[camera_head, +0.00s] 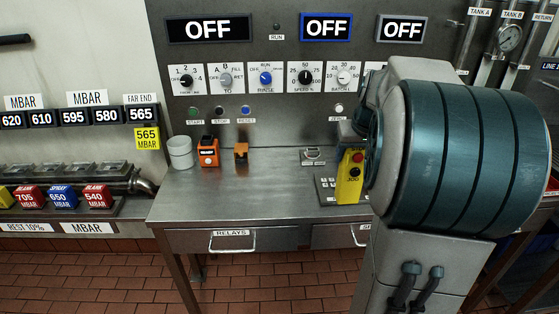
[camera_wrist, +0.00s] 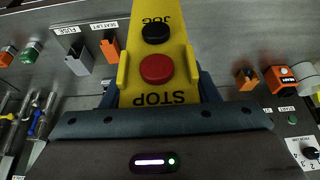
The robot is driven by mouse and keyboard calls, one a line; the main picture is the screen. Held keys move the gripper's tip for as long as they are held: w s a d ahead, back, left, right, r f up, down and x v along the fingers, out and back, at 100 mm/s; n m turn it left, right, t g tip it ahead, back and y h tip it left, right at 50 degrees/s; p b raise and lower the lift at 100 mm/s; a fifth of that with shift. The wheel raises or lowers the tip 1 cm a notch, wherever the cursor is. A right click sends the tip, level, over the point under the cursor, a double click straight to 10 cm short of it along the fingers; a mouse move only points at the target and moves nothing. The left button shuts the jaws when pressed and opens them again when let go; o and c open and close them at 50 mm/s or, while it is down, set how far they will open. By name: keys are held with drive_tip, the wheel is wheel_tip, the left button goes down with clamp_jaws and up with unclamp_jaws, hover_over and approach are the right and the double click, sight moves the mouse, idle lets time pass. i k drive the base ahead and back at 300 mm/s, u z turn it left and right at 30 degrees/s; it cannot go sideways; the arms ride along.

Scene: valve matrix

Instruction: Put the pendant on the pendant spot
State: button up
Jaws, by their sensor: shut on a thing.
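The yellow pendant (camera_head: 349,180) is upright in the head view, over the right part of the steel bench. It has a red STOP button and a black JOG button. My gripper (camera_head: 352,140) is shut on its upper part. In the wrist view the pendant (camera_wrist: 157,98) fills the middle, between the blue-grey fingers of my gripper (camera_wrist: 158,85). Whether its bottom touches the bench (camera_head: 255,190) is hard to tell. I cannot make out a marked pendant spot; my arm hides the bench's right side.
An orange device (camera_head: 208,152), a small orange block (camera_head: 241,152) and a grey cylinder (camera_head: 180,152) stand at the bench's back left. A small metal fixture (camera_head: 312,155) and a plate with dark marks (camera_head: 326,190) are left of the pendant. The bench's middle is clear.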

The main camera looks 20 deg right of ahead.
sight(278, 161)
drive_tip(key=i, duration=0.95)
